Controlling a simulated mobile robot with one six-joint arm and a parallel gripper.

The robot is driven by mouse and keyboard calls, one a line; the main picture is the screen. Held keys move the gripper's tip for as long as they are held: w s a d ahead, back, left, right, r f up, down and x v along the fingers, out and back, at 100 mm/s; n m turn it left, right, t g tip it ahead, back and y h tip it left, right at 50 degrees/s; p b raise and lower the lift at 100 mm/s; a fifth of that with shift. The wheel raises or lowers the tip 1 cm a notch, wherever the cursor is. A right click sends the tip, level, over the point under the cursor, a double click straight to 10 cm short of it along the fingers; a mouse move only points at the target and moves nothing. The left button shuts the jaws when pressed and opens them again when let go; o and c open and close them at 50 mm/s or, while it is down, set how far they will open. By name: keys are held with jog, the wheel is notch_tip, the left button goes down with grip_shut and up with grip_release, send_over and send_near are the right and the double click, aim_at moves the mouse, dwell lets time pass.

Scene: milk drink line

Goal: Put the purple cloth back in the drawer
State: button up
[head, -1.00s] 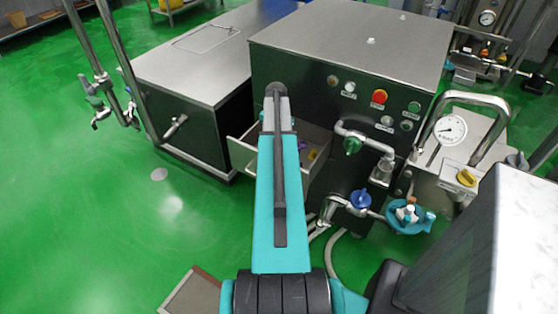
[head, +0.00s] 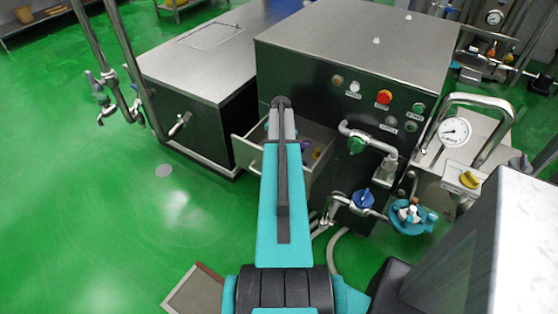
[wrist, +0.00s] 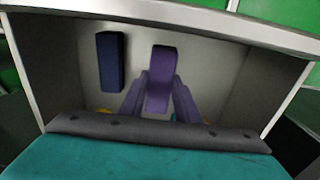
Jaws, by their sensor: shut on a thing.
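The purple cloth (wrist: 161,78) is a folded strip between the two fingers of my gripper (wrist: 160,88) in the wrist view. My gripper is shut on it, inside the outline of the open drawer (wrist: 240,100). I cannot tell whether the cloth touches the drawer floor. In the head view the drawer (head: 243,141) stands out from the dark machine, and my arm hides much of it, including the gripper and cloth.
A dark blue block-like item (wrist: 111,61) lies in the drawer left of the cloth. Yellow bits show low in the drawer. Green floor (head: 110,210) is clear at left.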

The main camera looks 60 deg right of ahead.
jog(key=shift+f+p, duration=0.3)
jog(key=shift+f, duration=1.35)
jog(key=shift+f, duration=0.2)
jog(key=o, duration=1)
jog(key=shift+r, duration=0.3)
jog(key=shift+r+b, duration=1.25)
jog(key=shift+r, duration=4.7)
